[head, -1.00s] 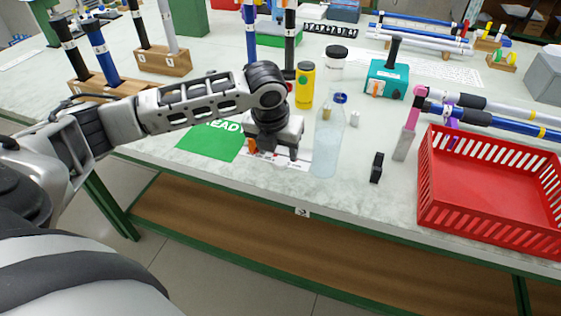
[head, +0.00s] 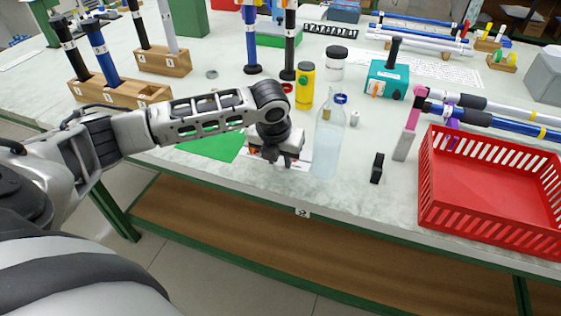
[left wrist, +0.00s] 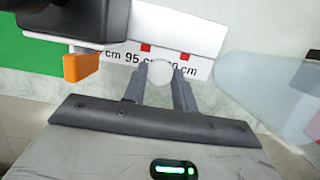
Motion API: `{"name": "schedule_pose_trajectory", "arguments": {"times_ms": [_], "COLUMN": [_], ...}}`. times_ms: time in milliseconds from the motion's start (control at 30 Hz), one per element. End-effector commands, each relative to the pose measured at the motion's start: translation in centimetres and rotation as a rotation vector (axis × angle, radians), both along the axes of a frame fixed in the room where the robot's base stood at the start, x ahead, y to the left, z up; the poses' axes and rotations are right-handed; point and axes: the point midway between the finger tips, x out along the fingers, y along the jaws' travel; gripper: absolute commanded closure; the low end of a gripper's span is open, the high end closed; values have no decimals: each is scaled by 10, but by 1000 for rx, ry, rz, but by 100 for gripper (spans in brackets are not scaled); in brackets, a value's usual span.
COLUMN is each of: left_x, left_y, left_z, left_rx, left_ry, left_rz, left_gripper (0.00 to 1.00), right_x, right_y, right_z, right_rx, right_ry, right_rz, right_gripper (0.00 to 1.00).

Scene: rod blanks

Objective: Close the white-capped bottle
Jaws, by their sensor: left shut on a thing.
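A clear, pale blue bottle (head: 328,143) stands upright near the table's front edge, with a blue ring at its neck and no cap on top. It also shows, large and blurred, at the right of the left wrist view (left wrist: 272,92). My left gripper (head: 281,163) is just left of the bottle, apart from it and low over the table edge. In the left wrist view its fingers (left wrist: 160,80) are shut on a round white cap (left wrist: 160,71). My right gripper is not in view.
A printed strip (left wrist: 205,66) and a green mat (head: 215,146) lie beneath the left arm. A yellow bottle (head: 305,88) and a black-lidded jar (head: 336,68) stand behind. A small black block (head: 377,168) and a red crate (head: 440,208) are to the right.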

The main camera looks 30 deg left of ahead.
Motion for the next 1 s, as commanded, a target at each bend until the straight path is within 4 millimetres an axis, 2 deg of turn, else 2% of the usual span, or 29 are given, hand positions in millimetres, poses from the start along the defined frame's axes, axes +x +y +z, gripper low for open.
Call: {"name": "schedule_pose_trajectory", "arguments": {"times_ms": [267,367,500,767,900,1000], "left_x": [1,1,-2,-51,-86,-104], "left_y": [0,0,-1,-17,-30,-37], "left_z": [6,15,38,97,109,118], "left_rx": [0,-1,-1,2,1,0], "left_ry": [-2,-3,-4,-5,-2,-1], "left_rz": [0,-1,-1,-3,-4,-3], "left_gripper": [93,93,93,93,93,93], "right_x": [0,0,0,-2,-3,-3], "right_y": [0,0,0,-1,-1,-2], "right_z": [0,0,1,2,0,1], "right_rx": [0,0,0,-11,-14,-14], "right_ry": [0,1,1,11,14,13], "right_rz": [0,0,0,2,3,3], "right_gripper": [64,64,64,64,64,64]}}
